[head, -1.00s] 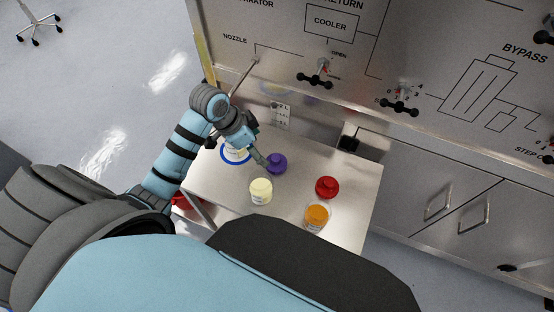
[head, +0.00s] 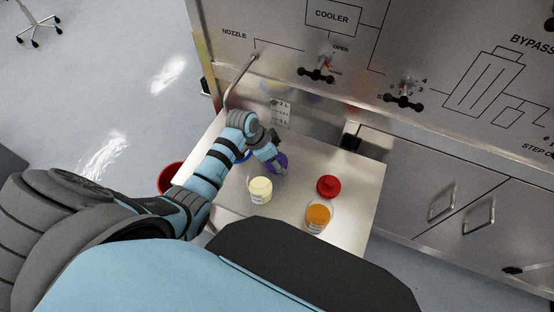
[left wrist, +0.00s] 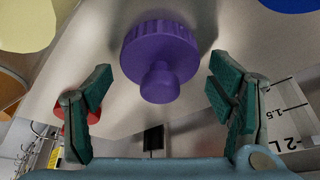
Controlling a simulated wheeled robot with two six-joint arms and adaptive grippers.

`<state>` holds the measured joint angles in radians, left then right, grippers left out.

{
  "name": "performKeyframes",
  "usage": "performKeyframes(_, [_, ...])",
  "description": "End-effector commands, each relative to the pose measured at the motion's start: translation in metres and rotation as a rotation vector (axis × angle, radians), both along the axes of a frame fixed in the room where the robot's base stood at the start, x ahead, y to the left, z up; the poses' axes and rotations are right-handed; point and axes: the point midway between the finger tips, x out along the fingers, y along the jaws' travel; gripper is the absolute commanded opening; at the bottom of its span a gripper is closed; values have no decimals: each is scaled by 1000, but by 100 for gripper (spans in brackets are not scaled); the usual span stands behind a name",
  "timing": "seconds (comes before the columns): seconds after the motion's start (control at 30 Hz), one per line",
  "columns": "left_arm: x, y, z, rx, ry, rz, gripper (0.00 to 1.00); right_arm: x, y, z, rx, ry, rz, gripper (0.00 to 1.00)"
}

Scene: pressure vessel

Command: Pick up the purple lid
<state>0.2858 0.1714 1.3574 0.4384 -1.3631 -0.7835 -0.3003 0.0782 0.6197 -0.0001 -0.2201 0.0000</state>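The purple lid (left wrist: 160,52) rests on the small metal table, its round knob toward my left gripper. In the left wrist view it sits between and beyond the two open fingers of my left gripper (left wrist: 165,95), with clear space on both sides. In the head view the purple lid (head: 281,160) is partly hidden by my left gripper (head: 277,163), which is right at it. My right gripper does not show in any view.
The table (head: 350,205) also carries a pale yellow jar (head: 260,190), an orange-filled jar (head: 318,216) and a red lid (head: 328,187). A blue-rimmed container is mostly hidden behind my left arm. A red bucket (head: 171,178) stands left of the table. A metal panel (head: 370,50) rises behind.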

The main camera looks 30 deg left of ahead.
Motion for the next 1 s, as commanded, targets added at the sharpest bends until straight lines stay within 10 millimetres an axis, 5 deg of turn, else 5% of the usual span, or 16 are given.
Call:
performKeyframes(0.17, [0, 0, 0, 0, 0, 1, 46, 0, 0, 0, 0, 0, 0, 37])
performKeyframes(0.63, [0, 0, 14, 0, -1, 0, 46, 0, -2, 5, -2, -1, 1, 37])
performKeyframes(0.77, [1, 1, 46, 1, -5, 0, 46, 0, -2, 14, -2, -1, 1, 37])
performKeyframes(1.0, [1, 1, 141, 1, -6, 0, 46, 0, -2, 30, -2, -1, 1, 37])
